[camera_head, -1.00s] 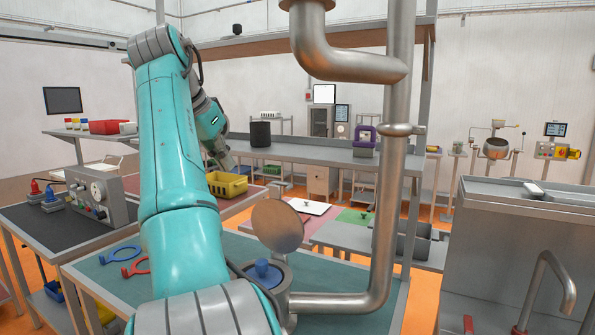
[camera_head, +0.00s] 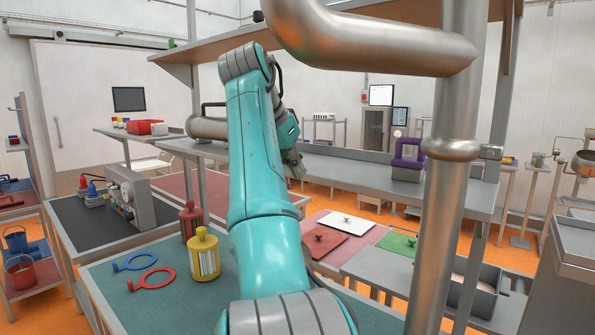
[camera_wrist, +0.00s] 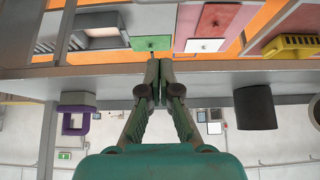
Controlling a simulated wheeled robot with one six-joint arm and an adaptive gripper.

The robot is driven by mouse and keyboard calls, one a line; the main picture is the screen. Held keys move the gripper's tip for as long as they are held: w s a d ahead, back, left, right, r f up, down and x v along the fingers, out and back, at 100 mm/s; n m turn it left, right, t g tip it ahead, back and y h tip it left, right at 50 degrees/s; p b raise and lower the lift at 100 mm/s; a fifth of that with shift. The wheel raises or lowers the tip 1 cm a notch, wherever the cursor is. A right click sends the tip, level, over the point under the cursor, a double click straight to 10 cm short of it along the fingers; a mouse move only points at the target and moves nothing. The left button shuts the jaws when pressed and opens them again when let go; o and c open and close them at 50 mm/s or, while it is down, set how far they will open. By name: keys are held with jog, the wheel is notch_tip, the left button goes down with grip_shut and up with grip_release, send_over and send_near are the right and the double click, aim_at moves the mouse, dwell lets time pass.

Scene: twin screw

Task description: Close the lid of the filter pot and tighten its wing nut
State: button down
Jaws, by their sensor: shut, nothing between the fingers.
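My gripper (camera_wrist: 164,82) is shut and empty in the wrist view, its fingertips together in front of a grey shelf edge. In the head view, the end of my arm is mostly behind the teal links, and the fingers are not clear. The filter pot, its lid and its wing nut cannot be made out in either current view. They may be behind my arm or below the frame.
A steel pipe (camera_head: 447,180) stands close at right. A blue ring tool (camera_head: 135,262), a red ring tool (camera_head: 150,281) and a yellow canister (camera_head: 204,256) lie or stand on the green bench. A purple frame (camera_head: 407,160) stands on the shelf behind.

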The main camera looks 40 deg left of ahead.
jog(key=shift+w+f, duration=0.2)
jog(key=shift+f, duration=3.5)
jog(key=shift+s, duration=0.1)
